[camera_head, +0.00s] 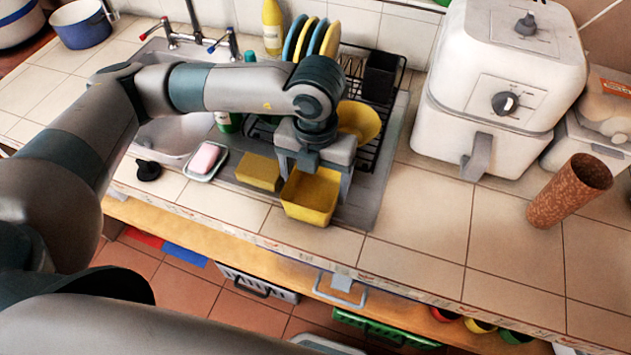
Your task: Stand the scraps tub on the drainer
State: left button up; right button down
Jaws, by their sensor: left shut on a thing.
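The scraps tub, a yellow open-topped box (310,198), is upright between the fingers of my left gripper (314,182), which is shut on it. The drainer is the grey board (373,190) beside the sink, with a dark wire rack (390,118) on its back part. The tub shows over the drainer's front edge; I cannot tell whether it touches the surface. My left arm hides part of the sink and rack. My right gripper is not in view.
A yellow sponge (258,172) lies just left of the tub, and pink soap in a dish (206,160) further left. The rack holds plates (312,40) and a yellow bowl (360,121). A white air fryer (500,80) stands right. The counter's front right is mostly clear.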

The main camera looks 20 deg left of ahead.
pick_arm(q)
jog(key=shift+f, duration=0.1)
jog(key=o, duration=1.1)
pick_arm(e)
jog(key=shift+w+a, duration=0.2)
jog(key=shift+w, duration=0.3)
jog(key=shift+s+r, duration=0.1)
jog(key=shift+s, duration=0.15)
pick_arm(q)
jog(key=shift+r, duration=0.85)
notch_tip(320, 180, up, 3)
jog(key=shift+f+b, duration=0.1)
jog(key=shift+b, duration=0.55)
notch_tip(320, 180, up, 7)
jog(key=b, duration=0.2)
send_over(316, 198)
jog(key=shift+r, duration=0.45)
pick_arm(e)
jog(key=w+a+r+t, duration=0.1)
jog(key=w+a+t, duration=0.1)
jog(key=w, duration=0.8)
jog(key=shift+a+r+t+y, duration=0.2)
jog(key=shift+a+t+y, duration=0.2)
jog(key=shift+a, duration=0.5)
